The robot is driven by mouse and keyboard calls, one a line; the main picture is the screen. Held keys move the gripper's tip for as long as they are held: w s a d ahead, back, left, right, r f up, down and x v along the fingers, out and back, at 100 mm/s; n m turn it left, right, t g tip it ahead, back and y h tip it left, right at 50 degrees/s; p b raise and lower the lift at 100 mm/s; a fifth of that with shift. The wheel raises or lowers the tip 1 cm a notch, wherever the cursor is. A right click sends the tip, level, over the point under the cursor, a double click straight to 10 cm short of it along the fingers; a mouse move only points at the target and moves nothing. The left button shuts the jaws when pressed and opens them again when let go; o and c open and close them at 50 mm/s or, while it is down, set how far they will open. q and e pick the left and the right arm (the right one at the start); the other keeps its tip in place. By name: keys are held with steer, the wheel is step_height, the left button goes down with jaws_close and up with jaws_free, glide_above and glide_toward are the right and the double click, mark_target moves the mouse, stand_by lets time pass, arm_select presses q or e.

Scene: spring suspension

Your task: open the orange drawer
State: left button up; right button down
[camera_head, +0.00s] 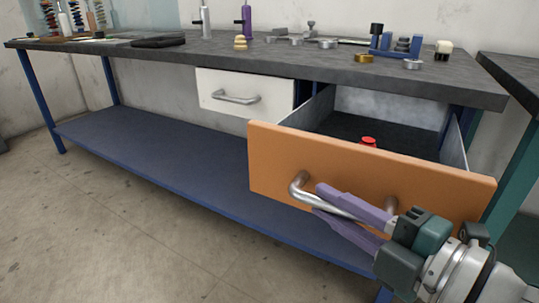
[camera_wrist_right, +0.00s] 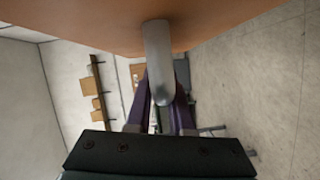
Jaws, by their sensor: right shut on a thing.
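The orange drawer (camera_head: 350,172) is pulled well out from under the workbench, and its metal inner walls and dark floor show. Its silver bar handle (camera_head: 298,184) is on the orange front. My right gripper (camera_head: 322,200) has its purple fingers around the handle bar and is shut on it. In the right wrist view the handle (camera_wrist_right: 159,62) runs down between the purple fingers (camera_wrist_right: 161,98), with the orange drawer front (camera_wrist_right: 90,22) at the top. Inside the drawer a red object (camera_head: 368,141) shows partly above the front. My left gripper is not in view.
The dark workbench top (camera_head: 300,62) carries bottles, a blue block rack (camera_head: 396,46), metal rings and other small parts. A white drawer (camera_head: 245,95) left of the orange one is shut. A blue lower shelf (camera_head: 165,150) runs below. The floor in front is clear.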

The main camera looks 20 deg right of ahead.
steer(key=shift+a, duration=0.1)
stand_by(0.3)
steer(key=c, duration=0.8)
jaws_free()
steer(key=shift+s, duration=0.1)
steer(key=p+v, duration=0.1)
steer(key=v, duration=0.9)
